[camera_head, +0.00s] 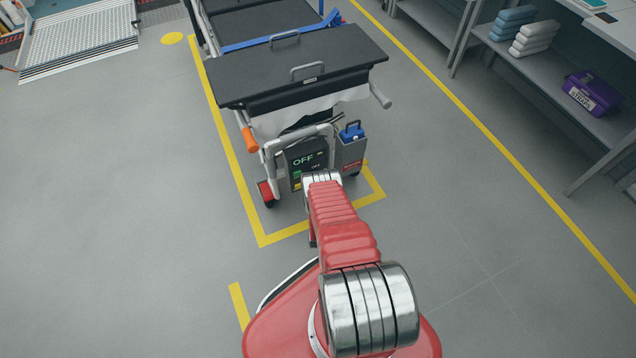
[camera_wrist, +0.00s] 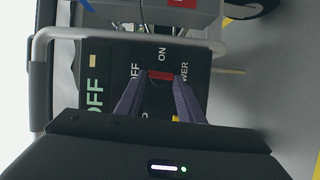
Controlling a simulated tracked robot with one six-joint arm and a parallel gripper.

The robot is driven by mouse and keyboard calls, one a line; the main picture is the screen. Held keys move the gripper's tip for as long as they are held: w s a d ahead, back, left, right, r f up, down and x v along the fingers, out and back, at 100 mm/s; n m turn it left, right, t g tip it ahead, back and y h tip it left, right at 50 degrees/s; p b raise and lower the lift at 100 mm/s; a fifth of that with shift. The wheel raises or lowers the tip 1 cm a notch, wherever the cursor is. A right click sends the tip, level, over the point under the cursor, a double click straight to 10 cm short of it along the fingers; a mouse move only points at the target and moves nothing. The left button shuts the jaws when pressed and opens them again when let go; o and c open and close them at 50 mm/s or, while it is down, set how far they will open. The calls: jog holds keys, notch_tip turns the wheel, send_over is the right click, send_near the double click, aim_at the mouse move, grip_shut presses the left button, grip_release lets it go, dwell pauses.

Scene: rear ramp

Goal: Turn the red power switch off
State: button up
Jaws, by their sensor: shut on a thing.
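The red power switch (camera_wrist: 160,75) sits on a black control panel (camera_wrist: 110,60), which appears turned sideways in the wrist view. My gripper (camera_wrist: 162,82) has its two dark purple fingers closed on the switch, one on each side. White ON and OFF labels and part of the word POWER are printed around it. A large green OFF reading (camera_wrist: 95,97) shows on the panel. In the head view the panel (camera_head: 304,160) is at the lower end of a cart and also reads OFF. My arm hides the switch and fingers there.
A grey tubular bar (camera_wrist: 75,33) runs around the panel. The cart's dark top (camera_head: 290,68) overhangs it. A grey box with a blue top (camera_head: 351,146) stands right of the panel. Shelves with towels and a purple case (camera_head: 592,92) line the right. Floor at left is clear.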

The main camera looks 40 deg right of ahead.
jog(key=shift+a+f+n, duration=0.2)
jog(key=shift+a+n, duration=0.05)
jog(key=shift+n, duration=0.25)
jog(key=o, duration=1.1)
jog(key=shift+d+r, duration=0.1)
jog(key=shift+d, duration=0.05)
jog(key=shift+c, duration=0.2)
